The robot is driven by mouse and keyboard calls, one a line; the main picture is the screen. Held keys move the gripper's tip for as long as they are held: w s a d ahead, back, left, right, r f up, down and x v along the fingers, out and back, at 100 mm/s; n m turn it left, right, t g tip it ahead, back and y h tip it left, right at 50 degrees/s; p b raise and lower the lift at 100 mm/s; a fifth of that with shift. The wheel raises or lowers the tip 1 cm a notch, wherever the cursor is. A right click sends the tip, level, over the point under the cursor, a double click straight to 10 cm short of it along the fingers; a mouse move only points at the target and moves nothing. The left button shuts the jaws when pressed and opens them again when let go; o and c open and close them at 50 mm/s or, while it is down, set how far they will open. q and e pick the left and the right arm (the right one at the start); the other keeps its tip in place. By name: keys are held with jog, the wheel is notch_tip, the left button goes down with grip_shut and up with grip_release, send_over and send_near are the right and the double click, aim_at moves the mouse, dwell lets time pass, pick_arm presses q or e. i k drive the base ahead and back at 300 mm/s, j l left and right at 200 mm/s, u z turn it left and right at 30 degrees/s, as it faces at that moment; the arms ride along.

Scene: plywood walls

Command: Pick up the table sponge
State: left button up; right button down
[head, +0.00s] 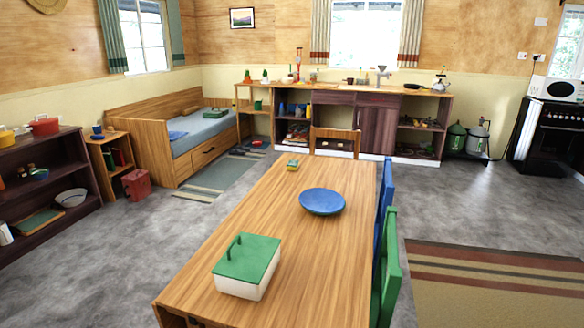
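A small sponge (293,163), green with some yellow, lies on the far part of the long wooden table (250,225). It sits near the table's far left edge, away from the other things on the table. It is small in the head view, so its details are hard to make out. Neither of my grippers shows in the head view.
On the table stand a blue bowl (322,202) and a white box with a green lid (246,266). Blue (386,190) and green (389,270) chairs line the right side; a wooden chair (335,140) stands at the far end. Grey floor is open on the left.

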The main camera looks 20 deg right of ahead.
aim_at(293, 165)
jog(key=i+j+u, duration=0.25)
jog(key=j+u, duration=0.15)
jog(key=i+j+u, duration=0.65)
jog(key=u, duration=0.15)
jog(key=i+j+u, duration=0.25)
jog(key=i+u, duration=0.15)
jog(key=i+j+z, duration=0.1)
jog(key=i, duration=0.45)
jog(key=i+j+z, duration=0.15)
jog(key=i, duration=0.4)
jog(key=i+z, duration=0.55)
jog(key=z, duration=0.15)
jog(key=i+z, duration=0.35)
jog(key=i+l+z, duration=0.1)
jog(key=i+z, duration=0.35)
jog(key=i+j+z, duration=0.1)
jog(key=i+z, duration=0.55)
jog(key=i, duration=0.4)
jog(key=i+z, duration=0.3)
jog(key=i, duration=0.3)
